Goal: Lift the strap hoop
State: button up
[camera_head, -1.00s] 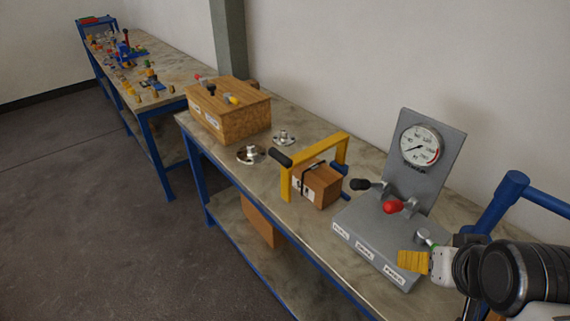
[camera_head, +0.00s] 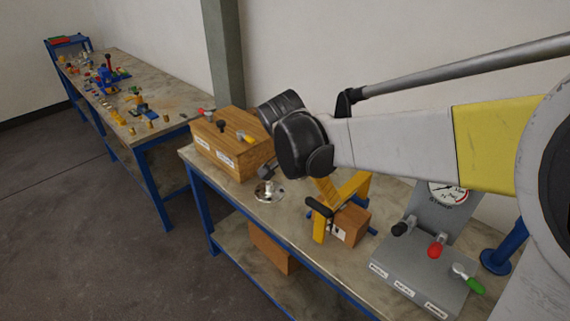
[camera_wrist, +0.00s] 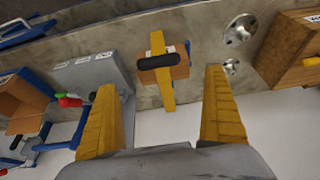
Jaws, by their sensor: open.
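The strap hoop, which I take to be the yellow frame (camera_head: 353,190) with a black grip, stands around a brown wooden block (camera_head: 357,220) on the bench. In the wrist view the hoop (camera_wrist: 158,46) is a yellow bar ahead of my gripper, with the black grip (camera_wrist: 158,69) across it and the block (camera_wrist: 181,72) behind. My gripper (camera_wrist: 162,80) is open, its two yellow fingers on either side of the hoop in the picture, with nothing between them. The hoop looks apart from both fingers. In the head view my arm hides part of the hoop's top and most of my gripper.
A grey gauge panel (camera_head: 420,262) with black, red and green levers stands right of the hoop. A wooden box (camera_head: 225,150) with knobs and a metal flange (camera_head: 268,191) stand left. A blue post (camera_head: 497,258) is at the far right. A second cluttered bench (camera_head: 165,100) lies behind.

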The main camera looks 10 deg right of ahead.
aim_at(319, 203)
jog(key=b+x, duration=0.2)
jog(key=x, duration=0.7)
jog(key=shift+d+f, duration=0.2)
jog(key=shift+f, duration=0.2)
jog(key=c, duration=1.4)
